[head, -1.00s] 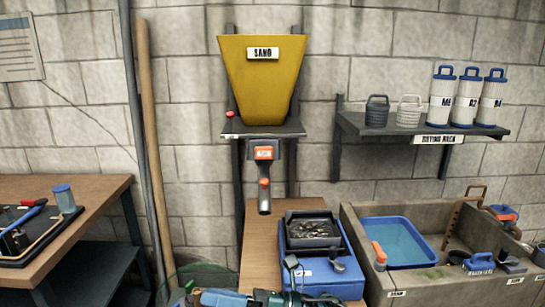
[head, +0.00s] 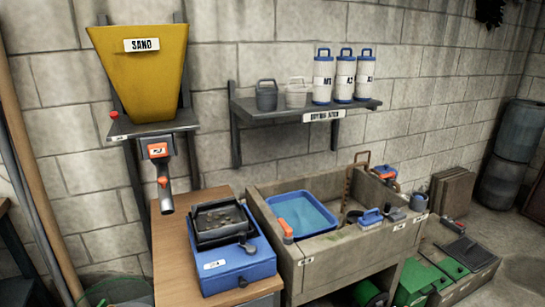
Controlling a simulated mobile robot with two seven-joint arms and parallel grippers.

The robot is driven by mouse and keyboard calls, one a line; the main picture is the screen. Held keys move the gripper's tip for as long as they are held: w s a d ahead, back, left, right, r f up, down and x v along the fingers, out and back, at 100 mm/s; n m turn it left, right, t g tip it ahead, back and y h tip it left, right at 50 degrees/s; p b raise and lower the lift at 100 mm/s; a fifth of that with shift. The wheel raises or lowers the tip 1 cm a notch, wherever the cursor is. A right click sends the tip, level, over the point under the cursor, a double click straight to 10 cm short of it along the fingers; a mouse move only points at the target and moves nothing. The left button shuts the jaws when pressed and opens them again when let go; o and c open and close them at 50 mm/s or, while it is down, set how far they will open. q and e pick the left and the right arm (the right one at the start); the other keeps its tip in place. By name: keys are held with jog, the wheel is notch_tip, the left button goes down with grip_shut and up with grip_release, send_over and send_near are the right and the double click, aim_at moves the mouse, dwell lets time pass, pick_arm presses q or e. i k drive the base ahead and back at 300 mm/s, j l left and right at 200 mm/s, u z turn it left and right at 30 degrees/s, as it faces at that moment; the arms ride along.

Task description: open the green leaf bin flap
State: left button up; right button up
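A green box (head: 412,281) stands on the floor at the lower right, beside the stone sink. Its top looks like flat green panels, and a dark knob or handle shows on it. It may be the leaf bin; no label on it is readable. I cannot tell which panel is a flap, but none stands visibly raised. A round green object (head: 368,294) lies under the sink, cut off by the bottom edge. Neither of my grippers is in view.
The stone sink (head: 300,262) with a blue basin (head: 305,214) stands left of the green box. A wooden bench (head: 172,262) bears a blue case (head: 238,268). A grey crate (head: 478,278) sits right of the green box. Floor (head: 522,272) is free at far right.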

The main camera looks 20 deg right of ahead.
aim_at(414, 277)
jog(key=z, duration=1.95)
jog(key=i+l+z, duration=0.65)
jog(key=i, duration=0.15)
jog(key=i+z, duration=0.35)
jog(key=i+l, duration=0.15)
jog(key=i, duration=0.35)
jog(key=i+l+u, duration=0.1)
jog(key=i, duration=0.4)
jog(key=i+l, duration=0.15)
jog(key=i, duration=0.35)
jog(key=i+l+u, duration=0.1)
jog(key=i+u, duration=0.15)
jog(key=u, duration=0.25)
jog(key=i+l+u, duration=0.2)
jog(key=u, duration=0.25)
jog(key=i+l+u, duration=0.25)
jog(key=u, duration=0.25)
jog(key=i+l+u, duration=0.15)
jog(key=l+u, duration=0.3)
jog(key=i+l+u, duration=0.1)
jog(key=l+u, duration=0.25)
jog(key=u, duration=0.15)
jog(key=l+u, duration=0.3)
jog(key=l, duration=0.15)
jog(key=l+u, duration=0.35)
jog(key=i+l, duration=0.05)
jog(key=l, duration=0.05)
